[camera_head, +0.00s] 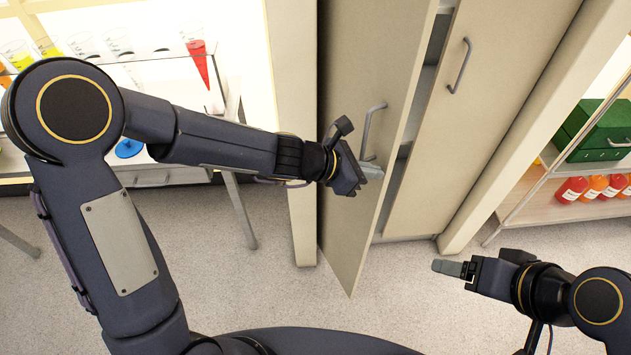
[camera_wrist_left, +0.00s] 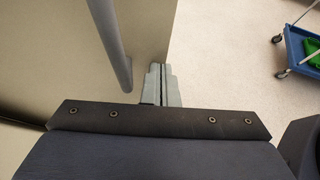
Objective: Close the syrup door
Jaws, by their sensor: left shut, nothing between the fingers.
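The beige cabinet door (camera_head: 365,60) stands open in the head view, with a dark gap behind its right edge. Its grey bar handle (camera_head: 371,130) is on the face toward me. My left gripper (camera_head: 374,172) is shut and empty at the door face, just below the handle. In the left wrist view the shut fingers (camera_wrist_left: 162,85) are beside the lower end of the handle (camera_wrist_left: 110,40), near the door's edge; I cannot tell if they touch the door. My right gripper (camera_head: 448,267) is low at the right, away from the door, with its fingers seemingly together.
A second cabinet door (camera_head: 480,110) with its own handle (camera_head: 461,66) is to the right. A shelf with red and orange bottles (camera_head: 595,188) and a green box (camera_head: 598,135) is at far right. A table with cones stands left. A blue cart (camera_wrist_left: 300,50) is on the floor.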

